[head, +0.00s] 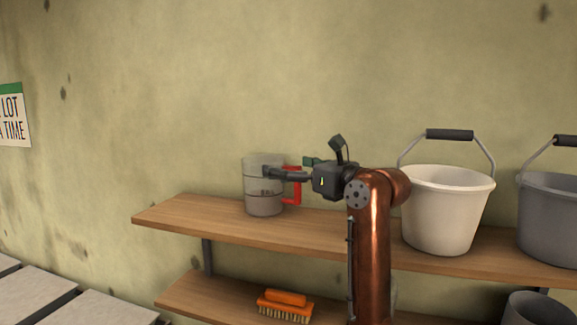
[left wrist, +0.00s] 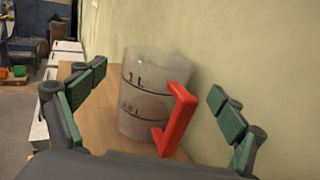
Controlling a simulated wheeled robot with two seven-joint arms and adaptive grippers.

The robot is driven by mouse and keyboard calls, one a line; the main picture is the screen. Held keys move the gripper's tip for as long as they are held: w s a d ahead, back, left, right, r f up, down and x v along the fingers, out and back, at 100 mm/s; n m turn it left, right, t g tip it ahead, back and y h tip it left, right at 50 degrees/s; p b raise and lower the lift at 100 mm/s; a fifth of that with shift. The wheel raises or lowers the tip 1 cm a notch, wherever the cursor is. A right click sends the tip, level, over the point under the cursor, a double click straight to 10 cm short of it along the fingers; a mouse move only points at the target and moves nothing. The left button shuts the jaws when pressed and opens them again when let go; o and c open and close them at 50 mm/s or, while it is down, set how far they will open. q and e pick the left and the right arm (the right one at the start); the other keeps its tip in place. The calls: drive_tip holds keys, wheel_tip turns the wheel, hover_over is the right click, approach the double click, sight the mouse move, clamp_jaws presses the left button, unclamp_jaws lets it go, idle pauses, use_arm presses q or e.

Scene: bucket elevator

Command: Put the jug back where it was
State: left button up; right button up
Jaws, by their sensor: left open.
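The jug (head: 262,196) is a translucent measuring jug with a red handle (head: 292,184). It stands upright on the upper wooden shelf, near its left end. My left gripper (head: 285,174) is at the jug's handle side, and one finger overlaps the jug in the head view. In the left wrist view the jug (left wrist: 145,98), with dark volume marks, stands between the spread fingers of the left gripper (left wrist: 155,100). The red handle points toward the gripper. The fingers are open and appear clear of the jug. My right gripper is not in view.
The upper shelf (head: 190,213) also holds a white bucket (head: 445,215) and a grey bucket (head: 550,215) to the right. An orange brush (head: 285,304) lies on the lower shelf (head: 200,298). The wall (head: 200,100) stands close behind. The upper shelf's left end is clear.

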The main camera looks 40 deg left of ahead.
sight(268, 161)
use_arm(q)
drive_tip(key=a+p, duration=0.1)
drive_tip(key=a, duration=0.1)
drive_tip(key=w+a, duration=0.1)
drive_tip(key=a, duration=0.2)
drive_tip(key=a+p, duration=0.1)
drive_tip(key=a, duration=0.1)
drive_tip(key=shift+w+a+p, duration=0.2)
drive_tip(key=shift+a+p, duration=0.1)
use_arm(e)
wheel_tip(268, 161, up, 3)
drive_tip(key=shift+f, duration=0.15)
use_arm(q)
drive_tip(key=shift+c, duration=0.4)
drive_tip(key=c, duration=1.1)
